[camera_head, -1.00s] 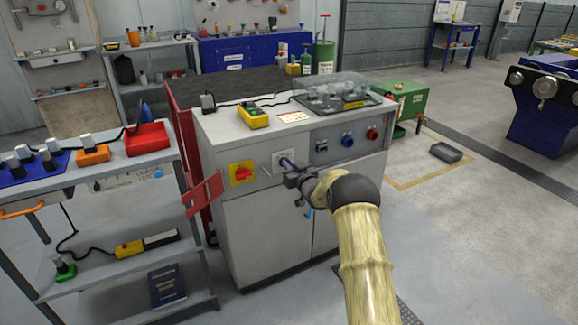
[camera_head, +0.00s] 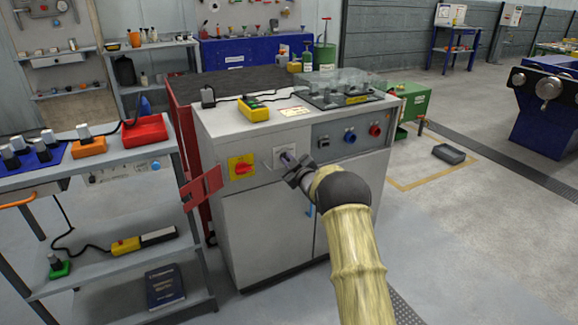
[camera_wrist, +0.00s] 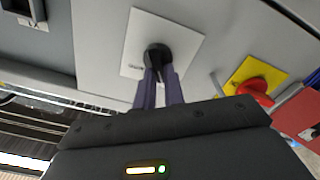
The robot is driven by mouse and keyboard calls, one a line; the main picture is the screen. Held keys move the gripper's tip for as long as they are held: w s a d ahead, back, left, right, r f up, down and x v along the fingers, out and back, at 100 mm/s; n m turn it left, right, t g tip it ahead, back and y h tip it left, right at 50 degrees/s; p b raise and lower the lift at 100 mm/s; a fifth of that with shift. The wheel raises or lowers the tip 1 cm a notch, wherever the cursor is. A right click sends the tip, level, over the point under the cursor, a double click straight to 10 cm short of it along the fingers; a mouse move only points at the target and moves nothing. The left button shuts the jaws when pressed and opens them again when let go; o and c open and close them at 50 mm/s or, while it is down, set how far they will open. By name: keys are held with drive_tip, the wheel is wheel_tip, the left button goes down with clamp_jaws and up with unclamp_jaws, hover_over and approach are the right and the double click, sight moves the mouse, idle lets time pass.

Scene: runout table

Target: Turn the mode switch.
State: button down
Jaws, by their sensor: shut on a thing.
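The mode switch is a black round knob (camera_wrist: 157,60) on a pale square plate (camera_wrist: 182,37), on the front of the grey cabinet. In the wrist view my gripper (camera_wrist: 160,74) is shut on the knob, one purple finger on each side of it. In the head view my gripper (camera_head: 290,160) reaches the plate (camera_head: 279,152) from the right, and its fingers and wrist hide the knob. The plate looks tilted in the wrist view.
A red rotary switch on a yellow plate (camera_head: 242,168) sits just left of the mode switch. A dark panel (camera_head: 350,135) with blue and red buttons is to the right. A red hinged guard (camera_head: 201,189) stands at the cabinet's left edge, beside a grey shelf cart (camera_head: 120,190).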

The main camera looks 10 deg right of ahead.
drive_tip(key=shift+a+f+n+b, duration=0.15)
drive_tip(key=shift+n+b, duration=0.45)
drive_tip(key=shift+n, duration=0.4)
drive_tip(key=c, duration=1.5)
unclamp_jaws()
drive_tip(key=shift+s, duration=0.15)
drive_tip(key=p+v, duration=0.2)
drive_tip(key=v, duration=1.5)
drive_tip(key=shift+s, duration=0.1)
